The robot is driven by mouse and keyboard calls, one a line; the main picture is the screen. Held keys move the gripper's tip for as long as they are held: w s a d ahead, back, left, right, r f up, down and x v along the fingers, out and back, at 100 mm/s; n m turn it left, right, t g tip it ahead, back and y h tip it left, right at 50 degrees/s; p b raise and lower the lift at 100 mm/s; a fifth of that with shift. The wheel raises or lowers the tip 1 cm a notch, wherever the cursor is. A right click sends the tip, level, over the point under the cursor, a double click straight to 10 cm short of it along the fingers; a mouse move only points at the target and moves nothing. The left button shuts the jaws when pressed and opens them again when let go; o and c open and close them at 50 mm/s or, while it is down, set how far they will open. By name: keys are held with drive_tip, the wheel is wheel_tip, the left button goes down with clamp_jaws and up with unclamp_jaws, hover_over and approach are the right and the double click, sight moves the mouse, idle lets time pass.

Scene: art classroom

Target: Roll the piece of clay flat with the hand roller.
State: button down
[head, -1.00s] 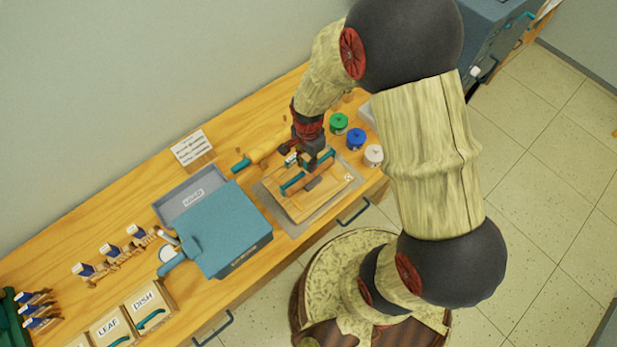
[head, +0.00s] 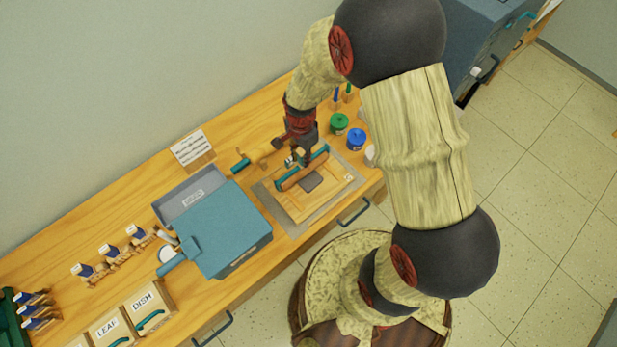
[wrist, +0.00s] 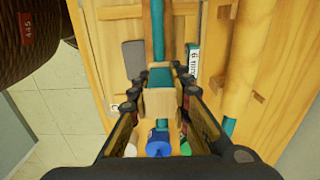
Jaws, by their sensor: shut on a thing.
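The hand roller (head: 302,170) is a wooden cylinder with teal parts, lying across a wooden board (head: 328,195). My gripper (head: 303,157) is above the roller and shut on its wooden and teal grip block (wrist: 159,101). In the wrist view the block sits between the two fingertips (wrist: 160,92). The clay (head: 311,183) is a small dark grey flat piece on the board, on the front side of the roller. It also shows in the wrist view (wrist: 134,59), left of the teal bar and apart from it. Its thickness is hard to tell.
Green (head: 339,123) and blue (head: 356,138) jars stand to the right. A blue box-shaped device (head: 228,225) stands left of the board. A strip marked 6 mm (wrist: 193,62) lies beside the roller.

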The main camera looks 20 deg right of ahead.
drive_tip(key=shift+s+d+f, duration=0.1)
drive_tip(key=shift+s+d, duration=0.15)
drive_tip(key=shift+s, duration=0.75)
drive_tip(key=shift+s+d+p, duration=0.25)
drive_tip(key=shift+s+p, duration=0.1)
drive_tip(key=shift+s, duration=0.15)
drive_tip(key=shift+s, duration=0.1)
drive_tip(key=s, duration=0.1)
drive_tip(key=s+d, duration=0.1)
drive_tip(key=shift+s+f, duration=0.15)
drive_tip(key=shift+s, duration=0.15)
drive_tip(key=shift+w+a, duration=0.1)
drive_tip(key=shift+w, duration=0.05)
